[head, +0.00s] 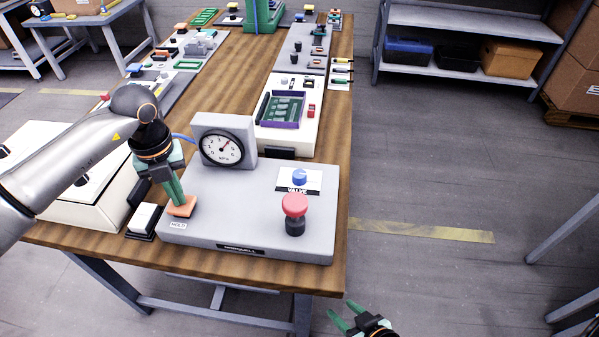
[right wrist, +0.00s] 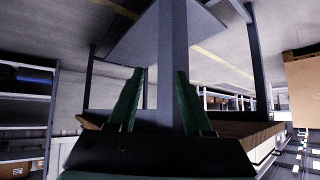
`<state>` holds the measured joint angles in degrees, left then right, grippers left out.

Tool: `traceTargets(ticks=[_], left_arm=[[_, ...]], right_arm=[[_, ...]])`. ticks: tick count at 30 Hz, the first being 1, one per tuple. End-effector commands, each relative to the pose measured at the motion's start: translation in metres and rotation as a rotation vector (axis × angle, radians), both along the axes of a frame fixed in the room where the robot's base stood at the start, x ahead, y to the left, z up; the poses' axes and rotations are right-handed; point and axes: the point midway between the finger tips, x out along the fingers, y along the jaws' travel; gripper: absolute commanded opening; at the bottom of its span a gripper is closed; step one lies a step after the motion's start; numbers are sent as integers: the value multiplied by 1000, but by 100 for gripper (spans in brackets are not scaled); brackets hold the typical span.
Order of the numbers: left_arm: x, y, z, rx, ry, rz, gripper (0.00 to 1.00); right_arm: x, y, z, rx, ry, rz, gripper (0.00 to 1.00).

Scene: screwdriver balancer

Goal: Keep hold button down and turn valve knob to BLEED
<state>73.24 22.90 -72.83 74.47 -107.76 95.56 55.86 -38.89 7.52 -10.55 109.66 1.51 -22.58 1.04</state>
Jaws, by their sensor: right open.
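The grey panel (head: 255,228) lies on the wooden bench. An orange pad (head: 182,209) sits at its left front corner, above a HOLD label. My left gripper (head: 179,198) points down with its green fingers together, tips on the pad. How far the pad is pressed cannot be told. The blue valve knob (head: 299,176) stands on a white VALVE plate, whose position words are too small to read. My right gripper (head: 345,318) is open and empty, off the bench's front right. Its spread fingers show in the right wrist view (right wrist: 157,90).
A red mushroom button (head: 294,206) stands in front of the valve knob. A dial gauge (head: 222,148) is at the panel's back left. A white box with a purple-edged tray (head: 282,108) stands behind. A bench leg (right wrist: 168,45) appears beyond my right fingers.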

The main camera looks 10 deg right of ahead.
Motion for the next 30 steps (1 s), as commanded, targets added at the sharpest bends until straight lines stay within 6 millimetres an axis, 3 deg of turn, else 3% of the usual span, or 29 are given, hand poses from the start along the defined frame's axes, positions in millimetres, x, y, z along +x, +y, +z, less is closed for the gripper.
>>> traceTargets(ticks=[1, 6, 8, 11, 17, 21, 24, 26, 30], left_arm=[[-1, 0, -1, 1, 2, 0, 0], [-1, 0, -2, 1, 3, 0, 0], [-1, 0, -2, 1, 3, 0, 0], [-1, 0, -2, 2, 3, 0, 0], [-1, 0, -2, 1, 4, 0, 0], [-1, 0, -2, 1, 4, 0, 0], [-1, 0, -2, 1, 4, 0, 0], [-1, 0, -2, 0, 4, -1, 0], [-1, 0, -2, 0, 4, -1, 0]], right_arm=[[0, 0, 0, 0, 0, 0, 50], [8, -6, 0, -5, -1, 8, 69], [18, -13, -1, -12, -1, 18, 71], [44, -32, 1, -32, -4, 43, 71], [118, -94, 23, -84, -2, 86, 71], [170, -140, 61, -114, -11, 100, 71], [204, -154, 103, -121, -26, 117, 71], [219, -151, 132, -117, -37, 134, 71], [240, -121, 192, -94, -33, 174, 71]])
